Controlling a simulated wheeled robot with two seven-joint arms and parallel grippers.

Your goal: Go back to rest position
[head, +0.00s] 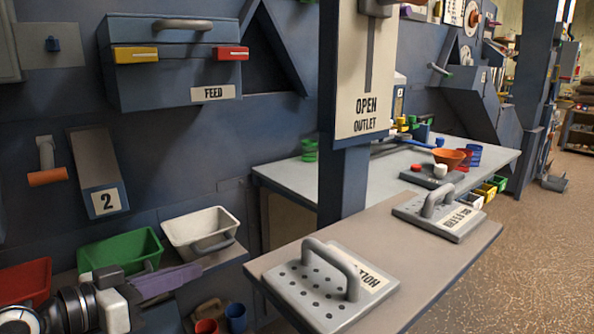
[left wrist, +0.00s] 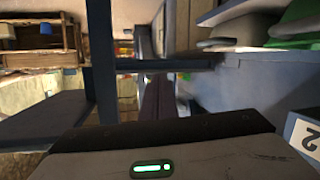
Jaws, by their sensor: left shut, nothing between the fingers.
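My left gripper (head: 192,271) comes in from the lower left of the head view, with its purple fingers together and nothing between them. Its fingers also show end-on in the left wrist view (left wrist: 156,100). In the head view it is in front of the green bin (head: 120,252) and the white bin (head: 204,229); I cannot tell whether it touches either one. My right gripper is not in view.
A shelf with a perforated plate (head: 315,300) with a handle juts out at front right. A blue post (head: 343,185) carries the OPEN OUTLET sign (head: 364,75). The FEED box (head: 170,75) hangs upper left. Open floor (head: 530,230) lies right.

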